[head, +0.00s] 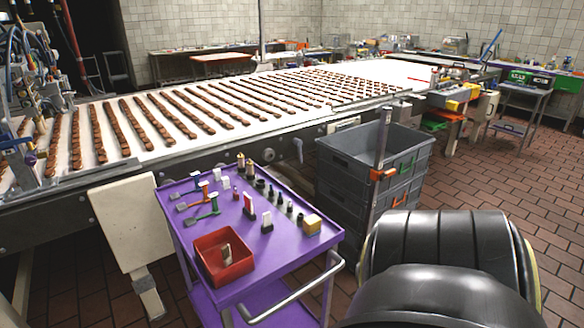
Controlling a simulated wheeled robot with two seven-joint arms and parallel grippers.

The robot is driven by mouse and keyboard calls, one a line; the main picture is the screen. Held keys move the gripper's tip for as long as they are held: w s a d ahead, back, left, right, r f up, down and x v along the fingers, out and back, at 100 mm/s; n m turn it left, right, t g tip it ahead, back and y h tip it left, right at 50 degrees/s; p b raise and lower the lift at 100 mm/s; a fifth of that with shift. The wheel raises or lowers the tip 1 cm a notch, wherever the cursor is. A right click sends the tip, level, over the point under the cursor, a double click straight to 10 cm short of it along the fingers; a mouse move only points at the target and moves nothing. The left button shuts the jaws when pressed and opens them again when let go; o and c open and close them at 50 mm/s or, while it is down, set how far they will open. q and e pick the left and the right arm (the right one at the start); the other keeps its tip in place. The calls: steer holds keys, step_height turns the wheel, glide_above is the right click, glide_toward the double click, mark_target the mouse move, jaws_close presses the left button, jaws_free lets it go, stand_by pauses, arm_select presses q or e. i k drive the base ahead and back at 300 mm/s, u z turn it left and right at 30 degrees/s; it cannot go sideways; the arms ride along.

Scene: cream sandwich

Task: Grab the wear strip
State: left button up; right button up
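A purple cart (188,240) stands in front of the conveyor with several small parts on its top. I cannot tell for certain which of them is the wear strip. A pale upright piece (226,253) is in the red bin (208,272) at the cart's near left corner. Small pale upright pieces with red or dark bases stand near the middle, one of them a white piece (267,220). Neither of my grippers is in view. A large black rounded part at the lower right appears to be mine.
Grey stacked crates (375,155) stand right of the cart. The long conveyor (215,145) with rows of brown bars runs behind it. A metal handle (290,295) crosses the cart's near right side. Open tiled floor (480,180) is at the right.

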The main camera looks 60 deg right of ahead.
mark_target(266, 217)
steer(key=z, duration=1.5)
